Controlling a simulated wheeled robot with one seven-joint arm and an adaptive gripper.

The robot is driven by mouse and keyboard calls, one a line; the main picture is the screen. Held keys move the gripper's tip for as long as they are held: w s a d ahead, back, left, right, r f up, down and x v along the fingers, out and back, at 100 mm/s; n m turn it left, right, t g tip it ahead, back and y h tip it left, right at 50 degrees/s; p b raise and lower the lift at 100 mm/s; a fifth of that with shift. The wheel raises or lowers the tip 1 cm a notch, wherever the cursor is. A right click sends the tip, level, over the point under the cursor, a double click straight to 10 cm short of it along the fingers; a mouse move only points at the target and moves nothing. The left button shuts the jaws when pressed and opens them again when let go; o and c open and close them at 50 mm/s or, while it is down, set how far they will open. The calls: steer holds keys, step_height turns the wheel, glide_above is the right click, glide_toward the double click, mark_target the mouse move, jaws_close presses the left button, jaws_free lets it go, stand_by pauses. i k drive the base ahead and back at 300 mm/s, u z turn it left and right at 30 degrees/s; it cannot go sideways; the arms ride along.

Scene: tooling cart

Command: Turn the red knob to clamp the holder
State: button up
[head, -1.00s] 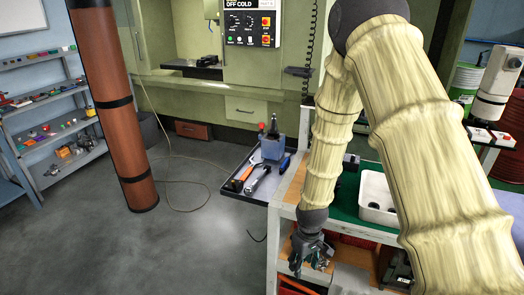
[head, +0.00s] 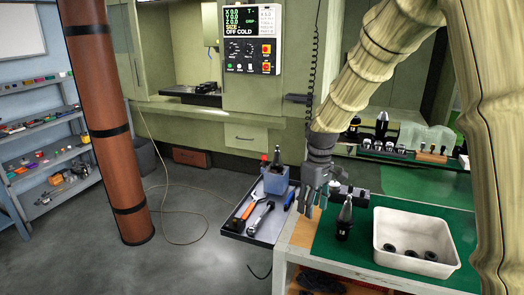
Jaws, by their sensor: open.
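The red knob (head: 265,157) is small and sits at the upper left of a blue-grey block-shaped holder (head: 276,183). A dark, pointed tool piece (head: 279,158) stands upright in the top of the holder. The holder stands on a dark side tray (head: 262,233) at the left of the cart. My gripper (head: 315,208) is open and points down, to the right of the holder and apart from it. Nothing shows between its fingers. The knob's lower part and stem are too small to make out clearly.
An orange-handled tool (head: 247,208), a wrench (head: 260,216) and a blue-handled tool (head: 290,199) lie on the tray. A black tool cone (head: 344,220) stands on the green mat (head: 330,245) near my gripper. A white bin (head: 379,258) with dark parts stands to the right.

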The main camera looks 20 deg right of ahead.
mark_target(264, 156)
steer(key=i, duration=1.7)
